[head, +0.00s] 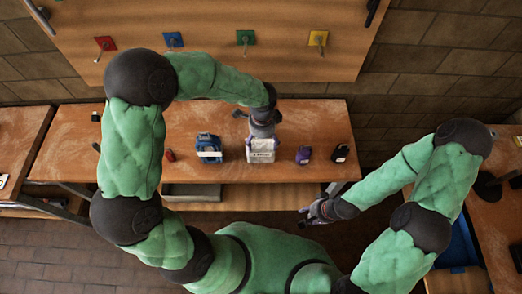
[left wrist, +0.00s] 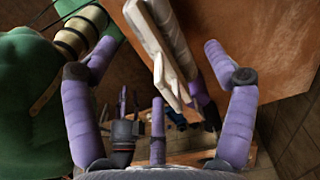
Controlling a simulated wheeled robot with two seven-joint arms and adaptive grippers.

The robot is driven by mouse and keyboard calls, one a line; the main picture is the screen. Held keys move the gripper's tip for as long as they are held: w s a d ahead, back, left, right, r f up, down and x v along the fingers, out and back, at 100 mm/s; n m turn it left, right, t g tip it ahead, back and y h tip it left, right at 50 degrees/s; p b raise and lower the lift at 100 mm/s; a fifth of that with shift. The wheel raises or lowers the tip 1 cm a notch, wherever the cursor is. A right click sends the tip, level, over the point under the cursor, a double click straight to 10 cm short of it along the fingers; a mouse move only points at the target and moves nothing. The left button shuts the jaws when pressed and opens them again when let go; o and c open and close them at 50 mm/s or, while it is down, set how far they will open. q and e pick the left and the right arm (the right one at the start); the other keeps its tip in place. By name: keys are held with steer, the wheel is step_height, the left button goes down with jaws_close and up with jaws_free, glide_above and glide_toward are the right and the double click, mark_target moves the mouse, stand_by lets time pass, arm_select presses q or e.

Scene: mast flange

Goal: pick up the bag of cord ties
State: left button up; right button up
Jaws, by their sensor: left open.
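A white packet with a printed label (head: 260,156), apparently the bag of cord ties, stands at the front of the wooden workbench (head: 325,131). My left gripper (head: 262,133) is over and behind it, hiding its upper part. In the left wrist view, a pale upright object (left wrist: 167,70), likely the same bag, lies between the spread purple fingers of my left gripper (left wrist: 158,50). The fingers are open; I see no clear contact. My right gripper (head: 312,213) is low in front of the bench, away from the bag; its jaws are too small to read.
On the bench, a blue box-like item (head: 208,147) and a small red item (head: 170,155) stand left of the bag. A purple item (head: 304,155) and a black item (head: 340,153) stand right of it. A wooden board with coloured plates (head: 200,62) rises behind.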

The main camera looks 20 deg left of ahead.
mark_target(262, 144)
arm_select(q)
step_height(262, 144, down, 4)
steer(key=shift+a+r, duration=0.15)
steer(key=shift+r, duration=0.05)
steer(key=c, duration=1.7)
steer(key=shift+r, duration=0.2)
